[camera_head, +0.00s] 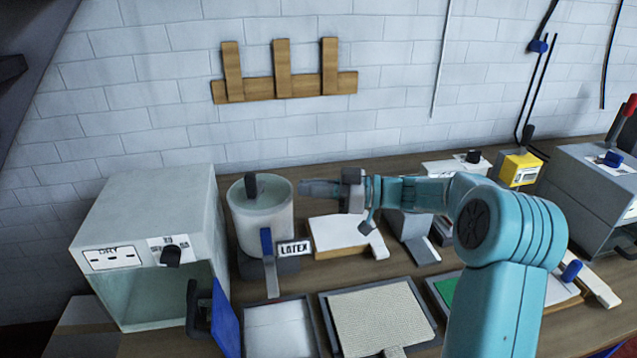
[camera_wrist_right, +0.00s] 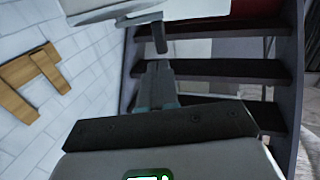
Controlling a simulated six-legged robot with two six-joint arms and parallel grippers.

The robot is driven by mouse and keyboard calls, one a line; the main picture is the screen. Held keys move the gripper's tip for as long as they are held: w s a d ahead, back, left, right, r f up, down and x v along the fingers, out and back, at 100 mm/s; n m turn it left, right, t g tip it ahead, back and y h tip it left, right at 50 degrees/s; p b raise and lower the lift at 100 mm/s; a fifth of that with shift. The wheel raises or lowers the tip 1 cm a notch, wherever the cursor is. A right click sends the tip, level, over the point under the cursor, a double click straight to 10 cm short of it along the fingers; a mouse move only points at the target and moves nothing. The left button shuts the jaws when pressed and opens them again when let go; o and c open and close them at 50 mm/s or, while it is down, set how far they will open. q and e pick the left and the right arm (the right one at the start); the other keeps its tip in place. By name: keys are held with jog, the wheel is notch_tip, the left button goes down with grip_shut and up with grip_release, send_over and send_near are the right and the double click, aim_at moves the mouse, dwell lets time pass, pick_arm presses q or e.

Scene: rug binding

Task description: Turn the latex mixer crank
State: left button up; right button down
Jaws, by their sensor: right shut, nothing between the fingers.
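The latex mixer is a whitish round pot (camera_head: 262,216) beside a LATEX label (camera_head: 295,248), standing right of the grey dryer box. A black upright crank handle (camera_head: 251,186) stands at its top, toward the left of the rim. My right gripper (camera_head: 303,187) reaches in from the right and is shut and empty. Its tips are close to the pot's right rim, apart from the handle. In the right wrist view the shut fingers (camera_wrist_right: 157,82) point toward the black handle (camera_wrist_right: 160,37) and the white pot (camera_wrist_right: 140,8), which appear upside down. My left gripper is out of view.
The dryer box (camera_head: 145,235) stands left with an open blue-edged door. A blue lever (camera_head: 267,243) is on the mixer's front. A white block (camera_head: 340,235) lies below my right gripper. Trays and a beige mat (camera_head: 380,315) fill the front. A wooden rack (camera_head: 284,88) hangs on the wall.

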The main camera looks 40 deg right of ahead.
aim_at(255, 185)
jog(key=p+x, duration=0.1)
jog(key=x, duration=0.6)
jog(key=shift+w+a+p, duration=0.25)
jog(key=shift+a+p, duration=0.05)
jog(key=shift+p, duration=0.05)
jog(key=shift+w+a+r, duration=0.1)
jog(key=shift+w+a, duration=0.05)
jog(key=shift+a, duration=0.1)
jog(key=shift+w, duration=0.25)
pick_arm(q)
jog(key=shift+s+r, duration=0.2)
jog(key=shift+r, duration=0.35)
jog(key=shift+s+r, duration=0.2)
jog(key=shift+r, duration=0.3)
pick_arm(e)
jog(key=shift+s, duration=0.1)
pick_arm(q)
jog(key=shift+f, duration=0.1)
pick_arm(e)
jog(key=shift+s+a, duration=0.1)
